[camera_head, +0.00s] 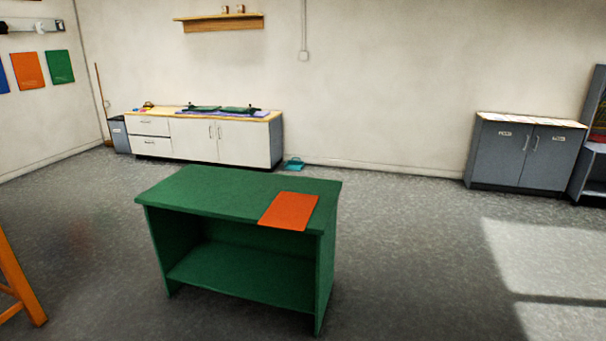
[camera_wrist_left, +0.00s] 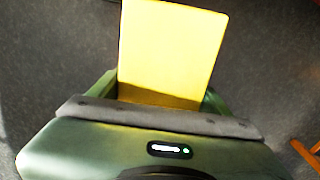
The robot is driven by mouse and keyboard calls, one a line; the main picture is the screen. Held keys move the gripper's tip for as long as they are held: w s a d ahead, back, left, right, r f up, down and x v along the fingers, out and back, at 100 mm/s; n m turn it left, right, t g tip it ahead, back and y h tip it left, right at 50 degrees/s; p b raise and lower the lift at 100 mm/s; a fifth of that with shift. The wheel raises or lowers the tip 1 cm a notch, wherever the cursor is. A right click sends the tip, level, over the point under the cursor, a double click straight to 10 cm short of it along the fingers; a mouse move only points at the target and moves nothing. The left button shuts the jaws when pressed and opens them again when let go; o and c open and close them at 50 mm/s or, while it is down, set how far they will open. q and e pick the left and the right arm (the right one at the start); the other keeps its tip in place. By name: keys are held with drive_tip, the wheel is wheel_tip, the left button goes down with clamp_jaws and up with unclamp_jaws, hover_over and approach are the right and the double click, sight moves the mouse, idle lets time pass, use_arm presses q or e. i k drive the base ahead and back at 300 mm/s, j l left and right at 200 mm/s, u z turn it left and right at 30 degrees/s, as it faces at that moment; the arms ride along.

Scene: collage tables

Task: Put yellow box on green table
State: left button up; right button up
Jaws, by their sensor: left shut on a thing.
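The green table (camera_head: 200,195) stands in the middle of the head view, with an open shelf below its top. A flat orange sheet or mat (camera_head: 289,211) lies on the right part of its top. The yellow box (camera_wrist_left: 172,50) fills the upper middle of the left wrist view. My left gripper (camera_wrist_left: 158,98) is shut on the yellow box, with its fingers on both sides of the box's near end. The floor shows behind the box. Neither gripper shows in the head view, and my right gripper is in neither view.
An orange wooden leg frame (camera_head: 18,280) stands at the left edge. A white cabinet (camera_head: 215,140) is along the back wall, and a grey cabinet (camera_head: 525,155) stands at the right. The floor around the green table is clear. The left part of its top is bare.

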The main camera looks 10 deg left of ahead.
sight(234, 202)
drive_tip(key=i+j, duration=0.2)
drive_tip(key=i, duration=0.2)
drive_tip(key=i+j+u, duration=0.1)
drive_tip(key=i, duration=0.3)
drive_tip(key=i+j+u, duration=0.1)
drive_tip(key=i+j, duration=0.15)
drive_tip(key=i, duration=0.2)
drive_tip(key=i+j+z, duration=0.3)
drive_tip(key=j, duration=0.15)
drive_tip(key=i+j+z, duration=0.2)
drive_tip(key=j+z, duration=0.15)
drive_tip(key=j, duration=0.15)
drive_tip(key=i+j+z, duration=0.15)
drive_tip(key=j+z, duration=0.15)
drive_tip(key=j, duration=0.25)
drive_tip(key=j+z, duration=0.3)
drive_tip(key=j, duration=0.3)
drive_tip(key=i+j+z, duration=0.1)
drive_tip(key=j+z, duration=0.25)
drive_tip(key=j, duration=0.3)
